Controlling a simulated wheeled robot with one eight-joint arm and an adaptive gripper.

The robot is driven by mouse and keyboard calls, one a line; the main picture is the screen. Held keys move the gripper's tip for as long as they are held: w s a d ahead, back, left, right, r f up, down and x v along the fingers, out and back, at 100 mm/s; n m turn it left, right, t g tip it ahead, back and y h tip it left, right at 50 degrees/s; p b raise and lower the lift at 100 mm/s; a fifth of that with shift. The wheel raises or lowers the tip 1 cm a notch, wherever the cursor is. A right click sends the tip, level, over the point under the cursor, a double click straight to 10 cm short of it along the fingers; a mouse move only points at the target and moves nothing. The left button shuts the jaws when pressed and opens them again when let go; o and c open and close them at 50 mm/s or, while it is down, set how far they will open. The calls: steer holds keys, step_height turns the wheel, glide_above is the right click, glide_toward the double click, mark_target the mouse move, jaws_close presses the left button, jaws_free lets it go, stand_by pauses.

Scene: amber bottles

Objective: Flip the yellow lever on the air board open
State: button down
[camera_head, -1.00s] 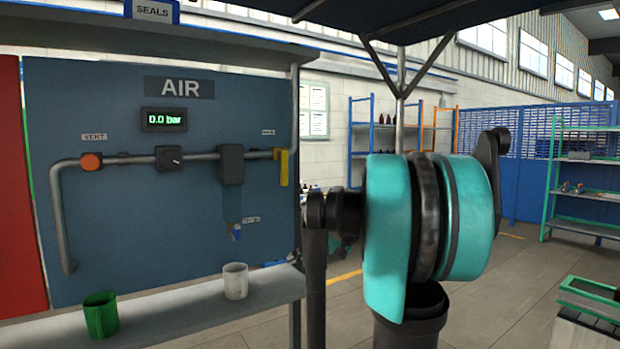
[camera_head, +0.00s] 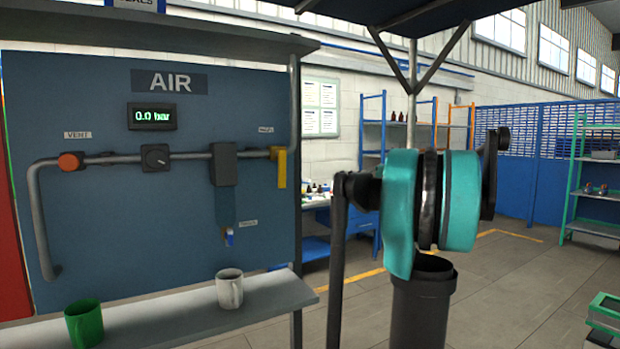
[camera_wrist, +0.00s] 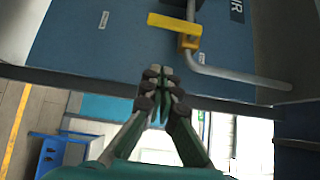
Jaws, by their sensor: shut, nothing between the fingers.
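The yellow lever (camera_head: 279,167) hangs downward at the right end of the grey pipe on the blue air board (camera_head: 90,110). It also shows in the wrist view (camera_wrist: 178,24), at the top, with the pipe running off to the right. My gripper (camera_wrist: 158,72) is shut and empty in the wrist view. Its fingertips appear below the lever in that picture, apart from it. In the head view the fingers cannot be made out; my arm is to the right of the board. The gauge (camera_head: 152,116) reads 0.0 bar.
A red button (camera_head: 69,162), a dark knob (camera_head: 155,157) and a dark block (camera_head: 223,164) sit along the pipe. A green mug (camera_head: 84,325) and a white mug (camera_head: 229,288) stand on the ledge (camera_head: 180,318) below. Open floor lies right of the board.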

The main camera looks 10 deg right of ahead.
mark_target(281, 168)
steer(key=s+a+x, duration=0.1)
steer(key=s+x, duration=0.1)
steer(key=x, duration=1)
steer(key=shift+a, duration=0.45)
